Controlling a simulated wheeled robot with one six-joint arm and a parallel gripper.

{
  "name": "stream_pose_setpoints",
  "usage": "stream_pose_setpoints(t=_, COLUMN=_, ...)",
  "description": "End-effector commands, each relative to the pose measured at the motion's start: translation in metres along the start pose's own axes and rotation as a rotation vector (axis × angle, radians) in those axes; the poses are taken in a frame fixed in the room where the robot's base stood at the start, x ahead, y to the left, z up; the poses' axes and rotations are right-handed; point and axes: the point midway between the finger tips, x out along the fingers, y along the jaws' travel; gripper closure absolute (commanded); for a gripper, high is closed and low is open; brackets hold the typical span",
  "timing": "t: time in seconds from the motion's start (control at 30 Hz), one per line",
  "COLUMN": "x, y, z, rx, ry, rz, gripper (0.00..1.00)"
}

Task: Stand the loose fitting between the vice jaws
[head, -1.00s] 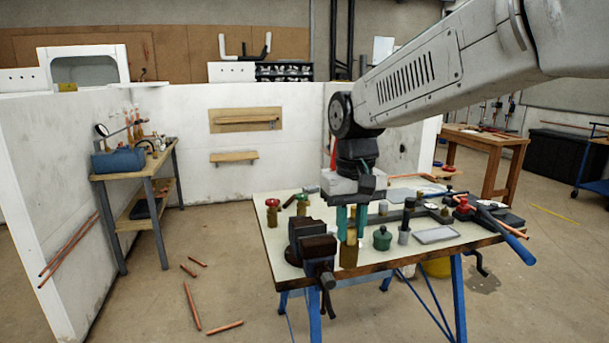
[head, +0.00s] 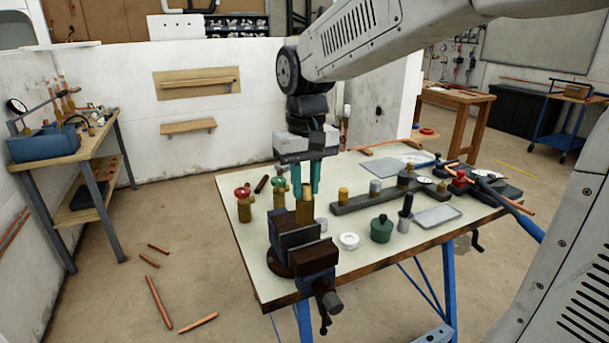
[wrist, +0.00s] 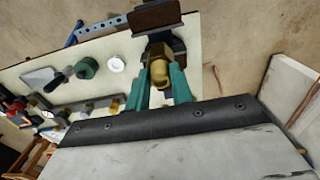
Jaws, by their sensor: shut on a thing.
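My gripper (head: 306,190), with teal fingers pointing down, is shut on the brass fitting (head: 305,212), which is upright. In the head view the fitting shows just above the dark vice (head: 302,240) at the table's near left corner. The near jaw edge hides its lower end, so I cannot tell whether it is between the jaws or behind them. In the wrist view the fitting (wrist: 168,74) is between the two fingers, close to the dark vice jaws (wrist: 158,22).
Copper pipes (head: 160,302) lie on the floor.

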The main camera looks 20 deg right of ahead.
Motion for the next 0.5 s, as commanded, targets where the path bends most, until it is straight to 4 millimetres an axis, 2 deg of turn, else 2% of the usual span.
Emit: stream_pose_setpoints(t=0.5, x=0.041, y=0.002, z=0.0, rx=0.003, ry=-0.001, rz=0.0, gripper=1.0)
